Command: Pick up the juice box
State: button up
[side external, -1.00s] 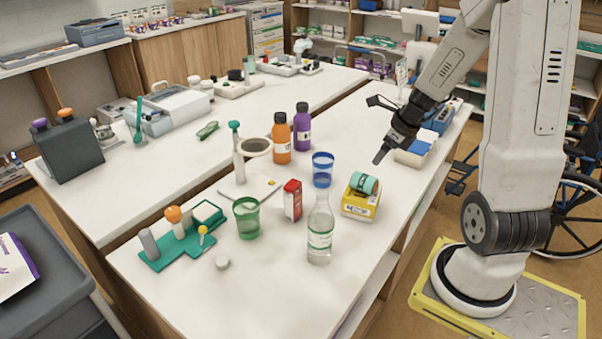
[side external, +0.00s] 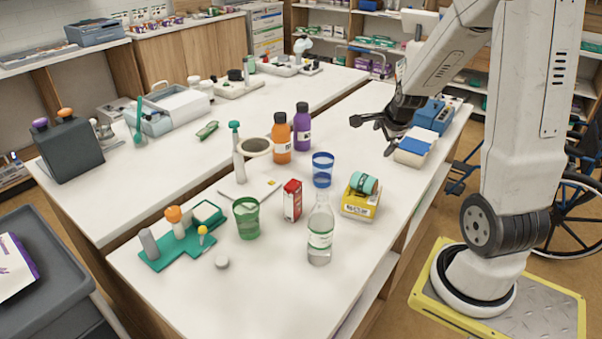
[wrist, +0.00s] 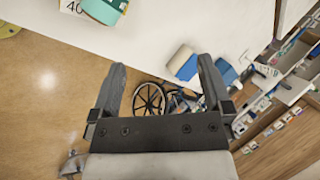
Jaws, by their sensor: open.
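The juice box (side external: 292,200) is a small red and white carton standing upright on the white table, between the green cup and the clear bottle. My gripper (side external: 370,136) is above the table's back right part, well behind and to the right of the juice box. It is open, with nothing between its fingers. In the wrist view my gripper (wrist: 161,82) shows both fingers spread apart over the table edge and floor. The juice box is not visible in the wrist view.
A clear bottle (side external: 320,232), a green cup (side external: 246,218) and a blue cup (side external: 322,170) stand close around the juice box. A yellow box (side external: 359,206) with a teal roll (side external: 364,183) on it is to the right. Orange (side external: 281,140) and purple (side external: 302,128) bottles stand behind.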

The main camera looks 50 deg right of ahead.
jog(key=w+a+r+n+t+y, duration=0.1)
jog(key=w+a+n+t+y, duration=0.25)
jog(key=n, duration=0.55)
jog(key=w+a+n+t, duration=0.3)
jog(key=w+a+n, duration=0.1)
jog(key=a+n, duration=0.35)
jog(key=w+a+r+n+t+y, duration=0.1)
jog(key=w+a+n+t, duration=0.25)
jog(key=n, duration=0.65)
jog(key=g, duration=0.1)
send_near(288, 186)
jog(key=w, duration=0.1)
jog(key=w+d+f, duration=0.1)
jog(key=w, duration=0.1)
jog(key=shift+d+f, duration=0.3)
jog(key=shift+d, duration=0.05)
jog(key=shift+f, duration=0.4)
jog(key=shift+x, duration=1.35)
jog(key=shift+w+a, duration=0.1)
jog(key=shift+x, duration=2.5)
jog(key=shift+a, duration=0.15)
